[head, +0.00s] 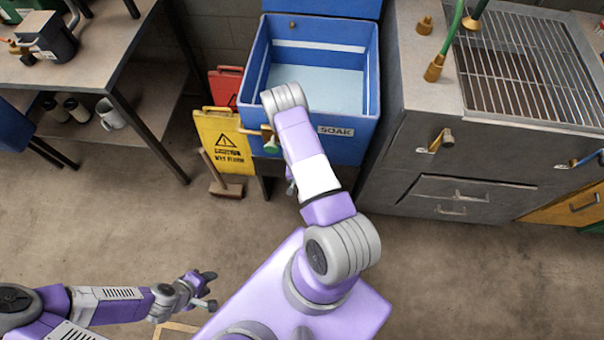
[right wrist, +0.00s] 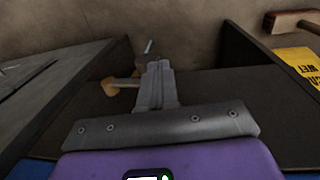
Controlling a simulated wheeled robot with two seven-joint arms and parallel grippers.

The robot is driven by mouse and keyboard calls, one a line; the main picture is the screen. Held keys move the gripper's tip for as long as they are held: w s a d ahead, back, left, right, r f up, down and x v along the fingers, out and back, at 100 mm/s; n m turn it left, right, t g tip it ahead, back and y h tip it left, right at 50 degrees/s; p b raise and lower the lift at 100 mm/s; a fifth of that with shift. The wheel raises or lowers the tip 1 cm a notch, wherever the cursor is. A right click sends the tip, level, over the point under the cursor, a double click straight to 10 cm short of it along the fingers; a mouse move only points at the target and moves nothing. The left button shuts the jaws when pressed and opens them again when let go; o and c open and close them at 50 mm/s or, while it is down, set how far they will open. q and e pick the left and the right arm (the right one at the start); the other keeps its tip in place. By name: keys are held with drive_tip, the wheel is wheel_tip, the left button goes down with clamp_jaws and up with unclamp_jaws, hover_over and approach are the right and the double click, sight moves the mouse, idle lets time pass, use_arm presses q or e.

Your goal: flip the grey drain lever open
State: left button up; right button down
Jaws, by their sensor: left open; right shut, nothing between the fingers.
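The drain fitting shows in the right wrist view as a brass valve body (right wrist: 118,86) with a thin grey lever (right wrist: 149,47) reaching toward the top of the picture. My right gripper (right wrist: 160,66) is shut and empty, its fingertips close beside the fitting and lever; I cannot tell whether they touch. In the head view my right arm hides most of this spot under the blue SOAK tub (head: 345,150). My left gripper (head: 208,288) is open and empty, low over the floor.
A yellow wet floor sign (head: 223,142) and a brush (head: 222,180) stand left of the tub. A grey cabinet (head: 470,185) with another brass valve (head: 437,141) stands to the right. A workbench (head: 90,60) is at the left.

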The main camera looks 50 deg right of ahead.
drive_tip(key=shift+r, duration=0.1)
wheel_tip(320, 180, up, 7)
drive_tip(key=p, duration=0.2)
drive_tip(key=shift+w+a+r+p, duration=0.2)
drive_tip(key=shift+w+a+p, duration=0.1)
drive_tip(key=shift+p, duration=0.1)
idle(0.3)
